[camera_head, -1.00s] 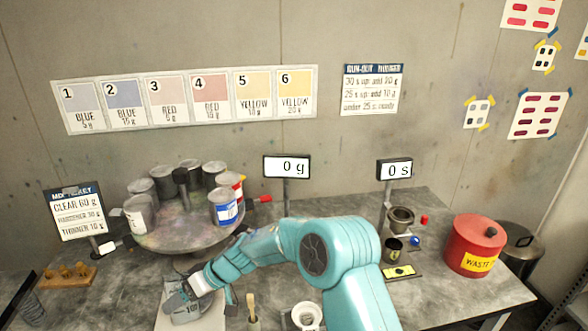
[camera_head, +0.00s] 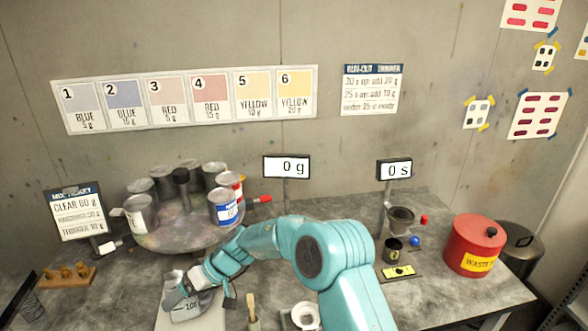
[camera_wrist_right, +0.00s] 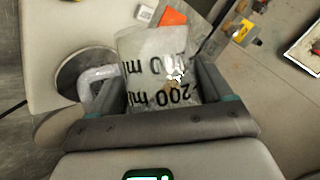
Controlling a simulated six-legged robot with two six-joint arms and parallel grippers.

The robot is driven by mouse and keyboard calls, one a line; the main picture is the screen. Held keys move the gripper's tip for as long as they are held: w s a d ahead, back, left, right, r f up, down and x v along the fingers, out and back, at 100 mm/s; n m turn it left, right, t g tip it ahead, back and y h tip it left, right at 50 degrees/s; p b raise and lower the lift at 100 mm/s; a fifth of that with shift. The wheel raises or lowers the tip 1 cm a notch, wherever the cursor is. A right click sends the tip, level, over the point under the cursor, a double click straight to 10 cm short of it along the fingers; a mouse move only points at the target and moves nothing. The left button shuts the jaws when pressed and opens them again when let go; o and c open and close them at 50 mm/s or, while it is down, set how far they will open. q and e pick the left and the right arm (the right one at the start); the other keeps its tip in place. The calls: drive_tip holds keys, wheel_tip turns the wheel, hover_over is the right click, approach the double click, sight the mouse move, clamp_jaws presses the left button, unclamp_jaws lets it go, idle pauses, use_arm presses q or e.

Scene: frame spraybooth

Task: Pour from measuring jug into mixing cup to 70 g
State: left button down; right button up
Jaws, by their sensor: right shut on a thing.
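My right gripper (camera_head: 201,286) is at the front left of the bench in the head view. In the right wrist view its fingers (camera_wrist_right: 168,98) are shut on a clear vessel with black ml marks, which I take as the measuring jug (camera_wrist_right: 155,50). A grey, see-through vessel (camera_head: 178,292) with a "100" mark shows beside the gripper in the head view. I cannot tell whether it is this jug or the mixing cup. Another clear piece (camera_wrist_right: 97,88) shows partly behind the left finger in the wrist view. The scale display (camera_head: 287,167) reads 0 g. My left gripper is out of view.
A round turntable (camera_head: 165,238) with several cans stands behind the gripper. A brush (camera_head: 252,308) and a white round vessel (camera_head: 305,316) stand to the right at the front. A red waste can (camera_head: 474,248) stands far right. A timer (camera_head: 394,170) reads 0 s.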

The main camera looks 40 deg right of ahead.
drive_tip(key=shift+w+m+g, duration=0.1)
drive_tip(key=shift+m+g, duration=0.2)
drive_tip(key=shift+r, duration=0.1)
idle(0.3)
drive_tip(key=shift+s+r+g+y, duration=0.1)
drive_tip(key=shift+s+g+y, duration=0.1)
drive_tip(key=shift+g+y, duration=0.1)
drive_tip(key=shift+w, duration=0.1)
idle(0.5)
